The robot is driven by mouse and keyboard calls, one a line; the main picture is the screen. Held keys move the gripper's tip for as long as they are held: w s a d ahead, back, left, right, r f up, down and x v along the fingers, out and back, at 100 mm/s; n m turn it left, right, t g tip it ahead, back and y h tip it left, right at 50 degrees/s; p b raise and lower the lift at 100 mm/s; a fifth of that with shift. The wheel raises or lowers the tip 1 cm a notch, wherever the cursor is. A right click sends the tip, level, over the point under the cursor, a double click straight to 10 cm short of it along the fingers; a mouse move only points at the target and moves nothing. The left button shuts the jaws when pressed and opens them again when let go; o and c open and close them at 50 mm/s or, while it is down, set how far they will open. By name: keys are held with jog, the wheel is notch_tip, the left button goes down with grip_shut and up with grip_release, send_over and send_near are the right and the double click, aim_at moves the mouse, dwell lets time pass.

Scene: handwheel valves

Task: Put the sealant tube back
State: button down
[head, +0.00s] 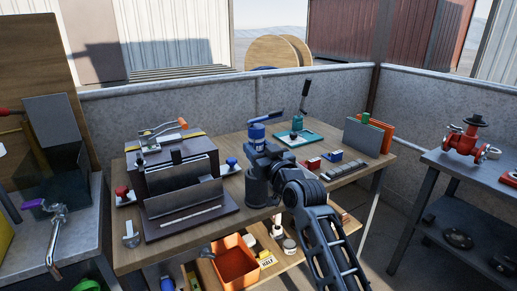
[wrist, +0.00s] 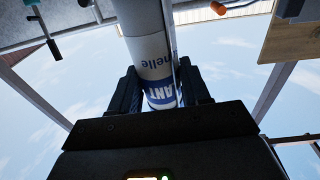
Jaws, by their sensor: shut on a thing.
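The sealant tube (wrist: 147,45) is a white cylinder with blue lettering and a blue band near my gripper. My gripper (wrist: 157,72) is shut on it, one black finger on each side, and the tube runs out of the top of the wrist view. Its far end is cut off there. In the head view my dark arm reaches over the front of the wooden workbench (head: 205,243). The tube's place of storage cannot be told for sure.
An orange bin (head: 235,265) and small containers stand on the lower shelf. A dark box-like fixture (head: 180,180) fills the bench's left. A teal tray (head: 297,137) and upright panels (head: 370,135) stand at the back and right. A red valve (head: 463,140) is on the right table.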

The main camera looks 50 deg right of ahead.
jog(key=shift+f+b, duration=0.75)
jog(key=shift+f, duration=0.15)
grip_release()
dwell(0.6)
jog(key=p+v, duration=0.1)
jog(key=v, duration=0.9)
dwell(1.4)
jog(key=b+v, duration=0.1)
jog(key=v, duration=0.6)
jog(key=shift+s, duration=0.4)
jog(key=shift+a, duration=0.15)
